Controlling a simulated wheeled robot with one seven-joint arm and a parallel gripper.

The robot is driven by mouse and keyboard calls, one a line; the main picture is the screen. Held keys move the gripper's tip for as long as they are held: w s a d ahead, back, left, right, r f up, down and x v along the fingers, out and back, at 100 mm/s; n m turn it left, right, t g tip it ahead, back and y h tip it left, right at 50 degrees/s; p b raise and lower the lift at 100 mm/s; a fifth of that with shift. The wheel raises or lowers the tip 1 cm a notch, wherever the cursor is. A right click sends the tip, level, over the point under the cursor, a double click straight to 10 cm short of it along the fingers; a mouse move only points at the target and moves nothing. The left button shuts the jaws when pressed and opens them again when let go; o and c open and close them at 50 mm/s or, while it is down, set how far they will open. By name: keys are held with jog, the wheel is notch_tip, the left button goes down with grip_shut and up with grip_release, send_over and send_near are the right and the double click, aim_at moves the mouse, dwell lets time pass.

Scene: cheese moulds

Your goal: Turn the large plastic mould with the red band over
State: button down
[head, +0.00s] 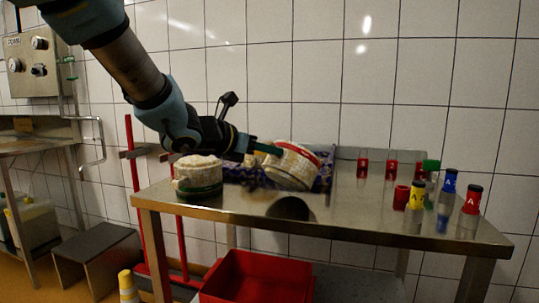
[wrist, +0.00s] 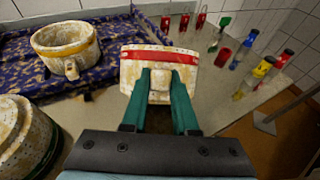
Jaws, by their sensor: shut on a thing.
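The large mould with the red band (head: 291,166) is whitish with brown stains and hangs tilted above the steel table in the head view. In the wrist view the mould (wrist: 133,73) is straight ahead, its red band running across the upper part. My gripper (wrist: 160,84) is shut on a block-like part at the mould's near side, between its two green fingers. In the head view the green fingers (head: 266,148) reach the mould from the left. The mould's inside is hidden from both views.
A green-banded mould (head: 198,177) stands on the table at left. A yellow-banded mould (wrist: 64,45) sits on a blue patterned mat (wrist: 112,47). Several red, yellow, blue and green-capped bottles (head: 449,186) stand at right. The table's front middle (head: 350,215) is clear.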

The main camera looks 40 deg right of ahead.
jog(key=shift+a+f+h+b, duration=0.2)
jog(key=shift+f+h+b, duration=0.3)
jog(key=shift+b, duration=1.7)
jog(key=shift+r, duration=0.1)
jog(key=c, duration=0.6)
grip_release()
jog(key=shift+a, duration=0.15)
jog(key=s+a+b, duration=0.1)
jog(key=a+b, duration=0.1)
jog(key=a, duration=0.4)
jog(key=shift+s+a, duration=0.2)
jog(key=shift+a, duration=0.1)
notch_tip(320, 180, up, 6)
jog(key=p, duration=0.3)
